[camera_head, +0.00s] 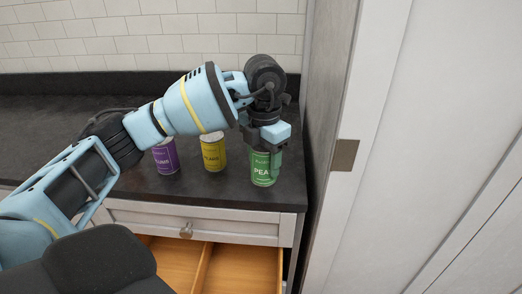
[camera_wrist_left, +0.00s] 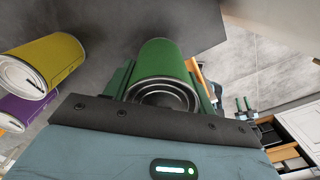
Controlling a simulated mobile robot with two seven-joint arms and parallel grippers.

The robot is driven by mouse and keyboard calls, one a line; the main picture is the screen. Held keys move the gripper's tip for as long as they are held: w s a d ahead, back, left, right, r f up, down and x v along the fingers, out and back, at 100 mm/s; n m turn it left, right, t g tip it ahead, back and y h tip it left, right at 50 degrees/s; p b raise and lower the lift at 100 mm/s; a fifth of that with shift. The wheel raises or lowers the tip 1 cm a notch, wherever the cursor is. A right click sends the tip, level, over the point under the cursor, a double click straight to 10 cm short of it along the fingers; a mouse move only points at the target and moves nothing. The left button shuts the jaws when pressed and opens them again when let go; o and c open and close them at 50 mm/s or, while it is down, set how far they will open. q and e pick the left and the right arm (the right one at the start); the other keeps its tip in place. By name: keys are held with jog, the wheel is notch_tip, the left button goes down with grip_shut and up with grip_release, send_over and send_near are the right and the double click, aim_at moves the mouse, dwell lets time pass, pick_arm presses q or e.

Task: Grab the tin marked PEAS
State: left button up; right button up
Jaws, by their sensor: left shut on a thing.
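The green tin marked PEAS (camera_head: 262,174) stands upright near the front right corner of the dark counter. My left gripper (camera_head: 265,152) comes down on it from above and is shut on it, with fingers on its sides. In the left wrist view the green tin (camera_wrist_left: 160,62) sits between the fingers of the gripper (camera_wrist_left: 162,85), its metal-rimmed end facing the camera. The base of the tin seems to be at counter level; whether it touches cannot be told. My right gripper is not in view.
A yellow tin (camera_head: 213,153) and a purple tin (camera_head: 166,156) stand to the left on the counter (camera_head: 228,192). Below the counter's front edge, a wooden drawer (camera_head: 240,268) is open. A tall panel (camera_head: 325,120) rises close on the right.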

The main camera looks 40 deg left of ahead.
pick_arm(q)
jog(key=s+d+r, duration=0.1)
jog(key=s+d, duration=0.6)
jog(key=shift+s, duration=0.2)
jog(key=shift+d, duration=0.1)
